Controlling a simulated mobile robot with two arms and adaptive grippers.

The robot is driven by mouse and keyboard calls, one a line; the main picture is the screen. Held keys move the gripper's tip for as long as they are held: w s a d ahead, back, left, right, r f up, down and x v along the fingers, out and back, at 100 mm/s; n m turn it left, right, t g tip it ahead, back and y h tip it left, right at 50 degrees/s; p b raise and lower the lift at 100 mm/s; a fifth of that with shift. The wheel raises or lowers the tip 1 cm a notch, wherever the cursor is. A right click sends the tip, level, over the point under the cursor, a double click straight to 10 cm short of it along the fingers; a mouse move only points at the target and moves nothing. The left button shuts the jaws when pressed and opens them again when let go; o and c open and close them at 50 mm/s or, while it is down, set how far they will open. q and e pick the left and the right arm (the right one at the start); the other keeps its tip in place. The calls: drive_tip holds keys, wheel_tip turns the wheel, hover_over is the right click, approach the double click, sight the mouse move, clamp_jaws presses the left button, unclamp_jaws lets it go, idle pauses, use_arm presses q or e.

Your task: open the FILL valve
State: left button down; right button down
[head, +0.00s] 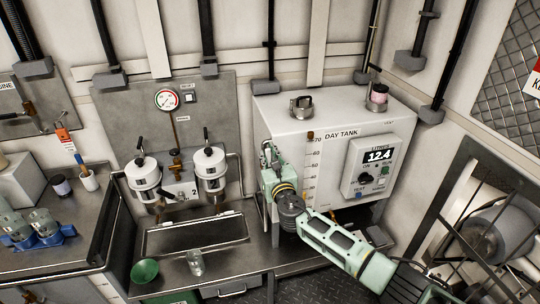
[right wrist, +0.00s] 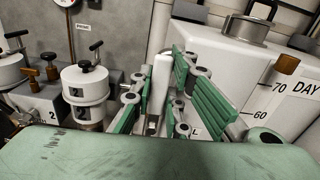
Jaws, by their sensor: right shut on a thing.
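The white DAY TANK (head: 290,112) stands at the centre right in the head view, with a level scale and a LITRES display (head: 380,156) reading 12.4. My right gripper (head: 269,156) is at the tank's left front edge. In the right wrist view, my right gripper (right wrist: 158,92) has its green fingers on both sides of a white upright handle (right wrist: 161,76) and is shut on it. The handle looks upright beside the tank. A label by the fingers is mostly covered; only an "L" shows. The FILL valve's body is hidden behind the gripper. My left gripper is out of view.
Two white numbered canisters (head: 209,163) stand left of the tank, below a gauge (head: 166,99). A sink tray (head: 195,233), a green funnel (head: 145,271) and a glass (head: 196,262) are on the counter. A metal frame with a fan (head: 490,240) is at right.

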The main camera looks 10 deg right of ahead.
drive_tip(key=shift+a+f, duration=0.15)
drive_tip(key=shift+a, duration=0.1)
drive_tip(key=c, duration=2)
unclamp_jaws()
drive_tip(key=shift+s, duration=0.1)
drive_tip(key=shift+c, duration=0.2)
drive_tip(key=o, duration=0.4)
drive_tip(key=shift+a, duration=0.15)
drive_tip(key=shift+c, duration=0.2)
drive_tip(key=s, duration=1.1)
drive_tip(key=shift+s+d, duration=0.2)
drive_tip(key=shift+s, duration=0.2)
